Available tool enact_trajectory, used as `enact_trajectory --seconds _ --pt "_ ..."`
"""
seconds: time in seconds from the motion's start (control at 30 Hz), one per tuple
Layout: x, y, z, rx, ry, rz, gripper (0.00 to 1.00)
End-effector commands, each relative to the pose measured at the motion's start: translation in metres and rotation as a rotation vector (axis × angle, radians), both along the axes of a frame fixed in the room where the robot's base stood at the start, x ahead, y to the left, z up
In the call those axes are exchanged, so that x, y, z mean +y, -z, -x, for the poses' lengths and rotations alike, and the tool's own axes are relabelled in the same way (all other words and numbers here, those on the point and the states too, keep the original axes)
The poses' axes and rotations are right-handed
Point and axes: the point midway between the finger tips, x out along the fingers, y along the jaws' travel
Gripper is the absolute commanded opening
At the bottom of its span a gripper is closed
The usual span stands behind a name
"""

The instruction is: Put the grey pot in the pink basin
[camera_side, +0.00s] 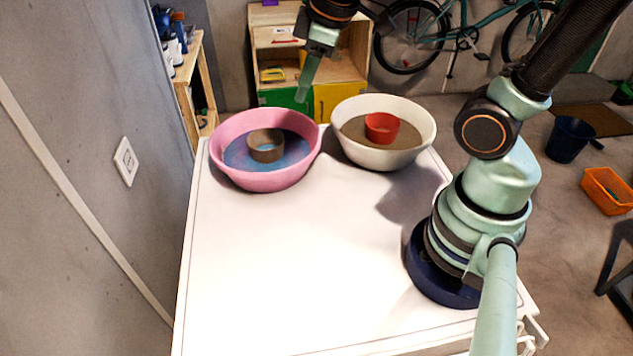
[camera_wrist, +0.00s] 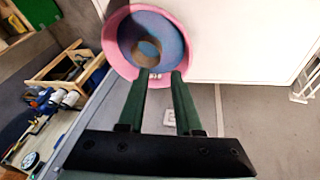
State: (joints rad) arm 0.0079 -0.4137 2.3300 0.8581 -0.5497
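The grey pot (camera_side: 266,154), brownish-grey and small, sits upright inside the pink basin (camera_side: 265,181), on its blue inner floor. In the wrist view the pot (camera_wrist: 147,50) shows within the ring of the pink basin (camera_wrist: 111,43). My gripper (camera_side: 303,94) is in the air above the back right of the pink basin, apart from the pot. In the wrist view my gripper (camera_wrist: 158,74) has its two green fingers spread with nothing held between them. Their tips overlap the basin's near rim in that picture.
A cream basin (camera_side: 384,158) with a red pot (camera_side: 381,127) inside stands right of the pink basin on the white tabletop (camera_side: 290,260). The front of the tabletop is clear. A grey wall (camera_side: 85,150) rises at the left, and a wooden shelf (camera_side: 340,70) stands behind.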

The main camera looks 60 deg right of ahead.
Motion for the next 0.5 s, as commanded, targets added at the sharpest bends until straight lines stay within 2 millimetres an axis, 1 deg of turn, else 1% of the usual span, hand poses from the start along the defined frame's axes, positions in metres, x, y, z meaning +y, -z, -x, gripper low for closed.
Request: enact_trajectory --seconds 0.03,0.1,0.2,0.33,0.5 --pt "0.001 -0.008 0.01 -0.033 0.092 -0.037 0.34" --pt "0.001 -0.013 0.02 -0.063 0.215 -0.092 0.34" --pt "0.002 -0.017 0.032 -0.095 0.353 -0.158 0.34" --pt "0.003 -0.02 0.041 -0.117 0.458 -0.211 0.34" --pt "0.003 -0.02 0.044 -0.122 0.496 -0.23 0.34"
